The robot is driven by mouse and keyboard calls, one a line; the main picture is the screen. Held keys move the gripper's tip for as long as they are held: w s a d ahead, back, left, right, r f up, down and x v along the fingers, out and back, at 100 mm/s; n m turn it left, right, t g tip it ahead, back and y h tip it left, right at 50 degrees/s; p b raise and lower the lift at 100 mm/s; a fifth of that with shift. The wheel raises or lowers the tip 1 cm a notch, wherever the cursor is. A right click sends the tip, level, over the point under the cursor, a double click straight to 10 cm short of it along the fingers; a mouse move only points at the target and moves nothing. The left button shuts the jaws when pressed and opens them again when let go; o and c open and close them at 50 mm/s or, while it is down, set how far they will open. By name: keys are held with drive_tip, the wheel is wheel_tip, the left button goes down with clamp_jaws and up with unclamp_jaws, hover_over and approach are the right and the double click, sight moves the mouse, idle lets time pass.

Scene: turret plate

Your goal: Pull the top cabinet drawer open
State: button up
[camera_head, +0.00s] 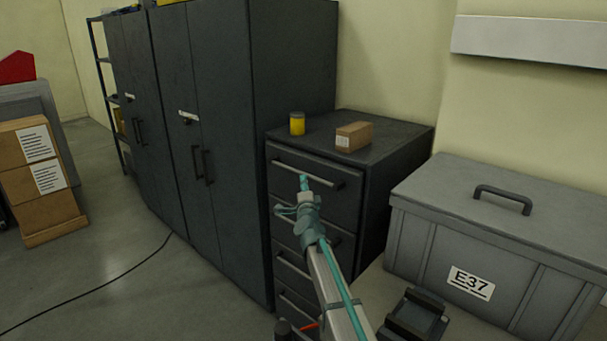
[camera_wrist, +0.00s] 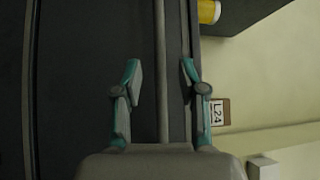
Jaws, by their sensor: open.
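The dark grey drawer cabinet (camera_head: 385,190) stands in the middle, with its top drawer (camera_head: 335,207) flush with the front. The top drawer has a long pale bar handle (camera_head: 288,167). My gripper (camera_head: 305,181) is in front of this handle. In the wrist view, which is turned on its side, my gripper (camera_wrist: 160,71) is open with one finger on each side of the handle bar (camera_wrist: 161,30). The picture shows gaps between the bar and both fingertips. How deep the bar sits between them I cannot tell.
A yellow can (camera_head: 297,123) and a small brown box (camera_head: 354,136) stand on the cabinet top. A tall dark locker (camera_head: 225,150) adjoins on the left. A grey lidded crate (camera_head: 500,225) stands at the right. A black cable (camera_head: 90,292) lies on open floor at the left.

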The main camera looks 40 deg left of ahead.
sight(303, 174)
drive_tip(key=p+x, duration=0.1)
drive_tip(key=x, duration=0.7)
drive_tip(key=shift+p, duration=0.35)
drive_tip(key=shift+s, duration=0.1)
clamp_jaws()
